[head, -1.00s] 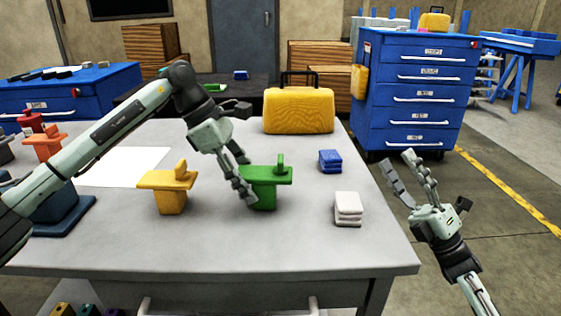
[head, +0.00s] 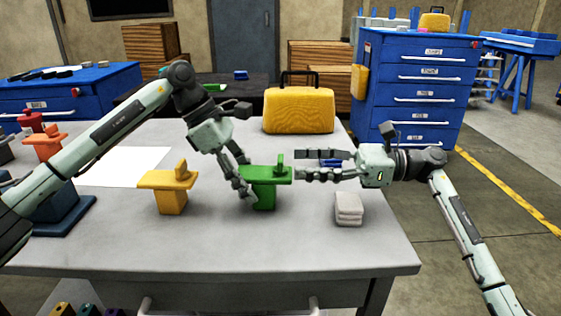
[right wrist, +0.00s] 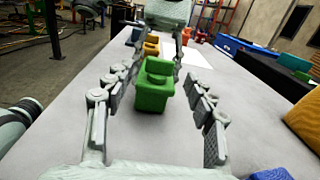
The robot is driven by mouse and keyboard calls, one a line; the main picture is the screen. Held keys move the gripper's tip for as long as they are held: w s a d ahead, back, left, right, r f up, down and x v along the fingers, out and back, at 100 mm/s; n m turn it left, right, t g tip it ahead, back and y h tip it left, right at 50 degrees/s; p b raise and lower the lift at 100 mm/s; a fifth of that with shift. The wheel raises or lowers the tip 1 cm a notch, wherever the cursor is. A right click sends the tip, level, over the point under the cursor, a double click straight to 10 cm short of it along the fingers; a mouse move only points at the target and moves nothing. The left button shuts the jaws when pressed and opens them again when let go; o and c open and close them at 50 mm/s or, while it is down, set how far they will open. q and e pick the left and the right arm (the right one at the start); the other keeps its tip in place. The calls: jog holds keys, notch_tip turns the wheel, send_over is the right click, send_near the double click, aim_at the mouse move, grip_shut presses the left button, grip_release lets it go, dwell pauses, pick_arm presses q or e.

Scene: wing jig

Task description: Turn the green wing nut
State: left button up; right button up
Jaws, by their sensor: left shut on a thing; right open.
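The green wing nut, seen as an upright tab (head: 280,160), stands on the flat top of a green block (head: 264,194) on the grey table. In the right wrist view the green piece (right wrist: 154,88) lies ahead, between the fingers. My left gripper (head: 246,182) is shut on the green block from its left side. My right gripper (head: 300,164) is open, to the right of the green piece, with its fingers pointing left toward the tab. I see a small gap there, and it holds nothing.
A yellow piece of similar shape (head: 171,200) stands to the left. A white block (head: 348,209) sits below the right gripper, and a blue block (head: 333,163) is partly hidden behind it. A yellow case (head: 298,110) stands at the back. The table's front is clear.

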aim_at(280, 157)
jog(key=a, duration=0.5)
jog(key=shift+w+a, duration=0.15)
jog(key=shift+w, duration=0.05)
jog(key=c, duration=1.2)
